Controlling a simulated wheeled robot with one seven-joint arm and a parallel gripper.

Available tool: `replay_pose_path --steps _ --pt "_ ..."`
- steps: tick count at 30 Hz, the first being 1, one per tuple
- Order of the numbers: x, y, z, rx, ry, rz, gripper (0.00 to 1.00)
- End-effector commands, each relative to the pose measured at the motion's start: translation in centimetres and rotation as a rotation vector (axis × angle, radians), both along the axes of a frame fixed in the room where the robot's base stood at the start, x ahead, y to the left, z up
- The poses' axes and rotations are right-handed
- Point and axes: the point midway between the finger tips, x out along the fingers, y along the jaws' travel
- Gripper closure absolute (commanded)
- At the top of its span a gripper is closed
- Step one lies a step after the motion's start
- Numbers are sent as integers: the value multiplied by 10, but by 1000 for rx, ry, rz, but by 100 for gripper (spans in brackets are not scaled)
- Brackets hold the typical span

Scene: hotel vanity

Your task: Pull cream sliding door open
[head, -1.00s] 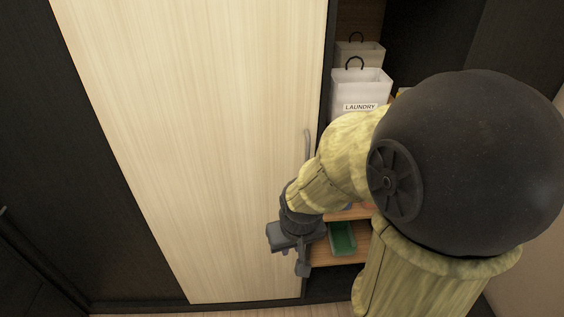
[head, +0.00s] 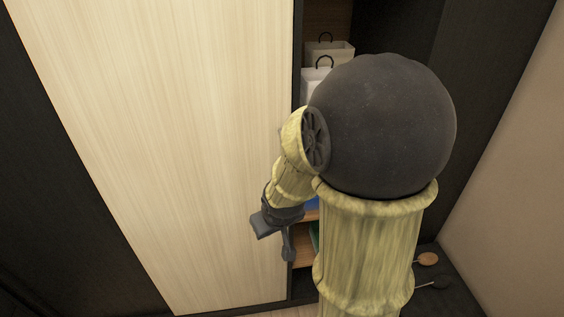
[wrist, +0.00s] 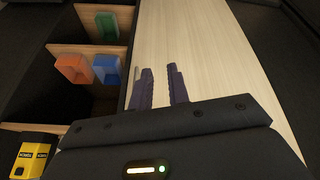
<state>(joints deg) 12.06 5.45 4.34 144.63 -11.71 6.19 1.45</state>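The cream sliding door (head: 165,130) fills the left and middle of the head view. Its right edge borders an open, shelved part of the closet. In the wrist view the door (wrist: 215,60) runs up the middle and right. My gripper (head: 275,236) is low by the door's right edge in the head view. In the wrist view its two dark fingers (wrist: 161,84) stand apart, with pale door surface showing between them. My arm hides the handle in the head view.
The open part holds a pale bag (head: 332,50), a white bag (head: 314,82) and, in the wrist view, orange (wrist: 73,68), blue (wrist: 106,68) and green (wrist: 107,25) bins and a yellow box (wrist: 30,156). Two brushes (head: 428,259) lie at lower right.

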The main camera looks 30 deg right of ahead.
Motion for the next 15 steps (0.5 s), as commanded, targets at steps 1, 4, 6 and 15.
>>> replay_pose_path --steps 1,4,6,15 --pt "12 -16 -9 -12 -41 0 82" --pt "36 -40 -17 -30 -136 29 82" --pt "50 -56 -21 -34 -202 51 82" --pt "89 -112 -31 24 -508 151 82"
